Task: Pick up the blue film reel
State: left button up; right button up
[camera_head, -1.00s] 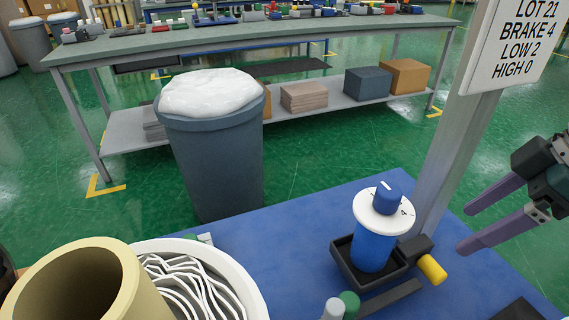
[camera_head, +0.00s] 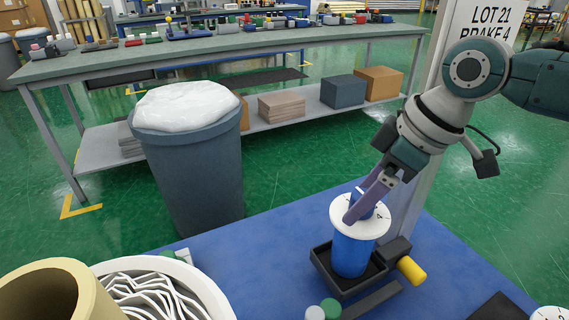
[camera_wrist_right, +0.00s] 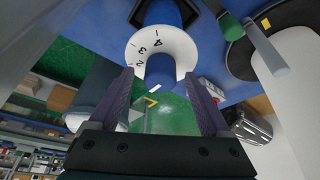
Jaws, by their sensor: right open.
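The blue film reel (camera_head: 352,255) stands upright in a black tray (camera_head: 330,275) on the blue table. It has a white numbered disc (camera_head: 345,225) and a blue knob on top. My right gripper (camera_head: 352,208) is over the disc, with its purple fingers beside the knob in the head view. In the right wrist view the open fingers (camera_wrist_right: 159,75) lie either side of the knob (camera_wrist_right: 160,68), with the numbered disc (camera_wrist_right: 135,50) just past their tips. I cannot tell if they touch it. My left gripper is out of view.
A yellow-ended handle (camera_head: 411,270) sticks out right of the tray. A sign post (camera_head: 408,210) stands close behind it. A white bin (camera_head: 205,290) with white strips and a tan tube (camera_head: 95,295) are at front left. A grey barrel (camera_head: 195,170) stands beyond the table.

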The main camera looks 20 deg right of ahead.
jog(key=shift+f, duration=0.2)
grip_shut()
dwell(0.6)
jog(key=shift+r, duration=0.1)
dwell(0.6)
